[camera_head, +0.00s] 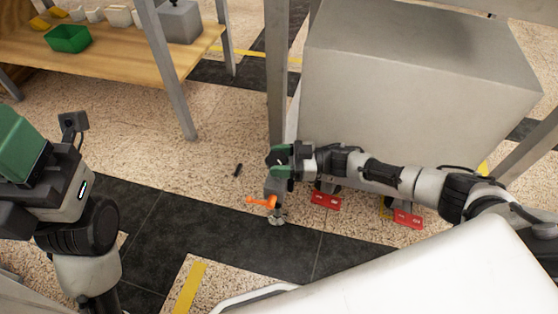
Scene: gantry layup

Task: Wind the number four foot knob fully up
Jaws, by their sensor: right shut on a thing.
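The orange foot knob (258,201) sits low by the floor at the base of the grey frame post, with a round metal foot (278,219) just below it. I cannot read a number on it. My right gripper (273,197) reaches in from the right, points down and is shut on the orange knob, hiding part of it. My left arm is at the left edge, away from the knob; its gripper (73,123) shows only in part, and I cannot tell whether it is open.
A big grey box (400,90) stands behind my right arm. Red labelled plates (326,200) are low beneath that arm. A small dark item (238,169) lies on the floor. A wooden bench (110,60) with a green bin (68,39) is at upper left. Floor left of the knob is clear.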

